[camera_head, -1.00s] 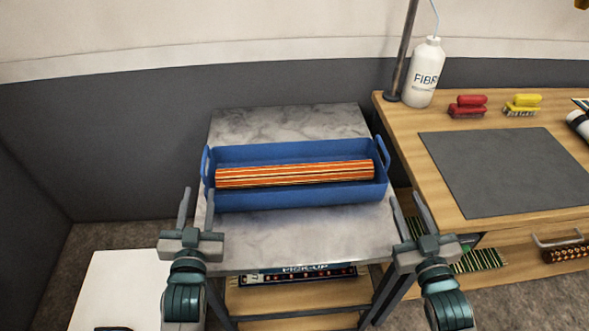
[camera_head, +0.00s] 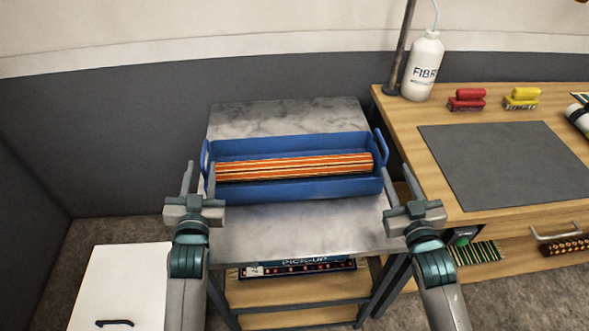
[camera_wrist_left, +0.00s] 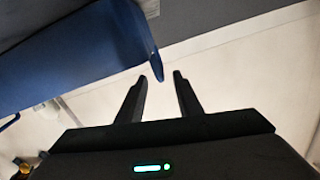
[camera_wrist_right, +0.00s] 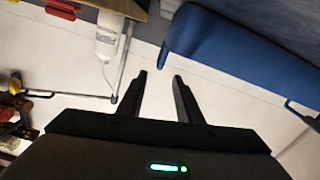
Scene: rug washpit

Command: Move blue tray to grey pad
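The blue tray (camera_head: 300,192) sits on a marble-topped stand (camera_head: 290,235) with a rolled orange striped rug (camera_head: 295,167) in it. It has a raised handle at each short end. The grey pad (camera_head: 505,165) lies flat and bare on the wooden bench to the right. My left gripper (camera_head: 200,180) is open and empty by the tray's left end; the left handle (camera_wrist_left: 150,60) shows just ahead of its fingers. My right gripper (camera_head: 400,190) is open and empty by the right end; the tray (camera_wrist_right: 225,50) shows ahead in the right wrist view.
On the wooden bench (camera_head: 450,195) stand a white bottle (camera_head: 424,68), a red brush (camera_head: 467,99) and a yellow brush (camera_head: 521,98) behind the pad. A metal pole rises beside the bottle. A white cabinet (camera_head: 120,280) stands at lower left.

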